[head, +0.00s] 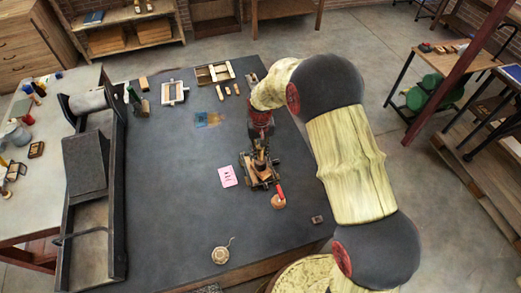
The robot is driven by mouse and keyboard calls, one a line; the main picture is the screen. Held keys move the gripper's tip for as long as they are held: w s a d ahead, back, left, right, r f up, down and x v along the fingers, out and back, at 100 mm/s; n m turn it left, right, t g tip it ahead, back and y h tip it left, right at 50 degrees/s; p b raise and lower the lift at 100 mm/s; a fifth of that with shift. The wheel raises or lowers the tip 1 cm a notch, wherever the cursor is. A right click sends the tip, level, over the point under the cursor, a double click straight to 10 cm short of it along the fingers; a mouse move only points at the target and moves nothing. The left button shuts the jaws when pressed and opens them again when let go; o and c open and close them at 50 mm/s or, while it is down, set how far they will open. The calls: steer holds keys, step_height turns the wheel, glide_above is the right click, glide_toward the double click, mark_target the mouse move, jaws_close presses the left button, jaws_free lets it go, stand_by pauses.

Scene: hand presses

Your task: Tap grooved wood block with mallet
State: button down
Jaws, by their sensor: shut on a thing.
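My gripper (261,152) reaches down over the right middle of the dark table, seen from above in the head view. It is shut on a small wooden piece, likely the mallet, mostly hidden by the fingers. Below and around the fingertips is a cluster of wood and dark metal parts (262,180). I cannot tell which part is the grooved wood block, or whether the held piece touches it. A round orange-brown thing with a red handle (279,199) lies just right of and below the cluster.
The dark tabletop (180,210) has free room left of the gripper. A pink card (228,176), a round woven piece with a cord (221,254) and a small dark block (318,219) lie on it. A long press (87,165) fills the left side; wooden frames (214,73) lie at the back.

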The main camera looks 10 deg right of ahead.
steer(key=shift+r, duration=0.1)
steer(key=shift+r+p, duration=0.75)
steer(key=shift+r, duration=0.75)
steer(key=shift+s+f, duration=0.1)
steer(key=shift+s+d+f, duration=0.25)
steer(key=shift+s+d, duration=0.3)
steer(key=shift+s, duration=0.25)
steer(key=shift+f+b, duration=0.1)
steer(key=shift+b, duration=0.2)
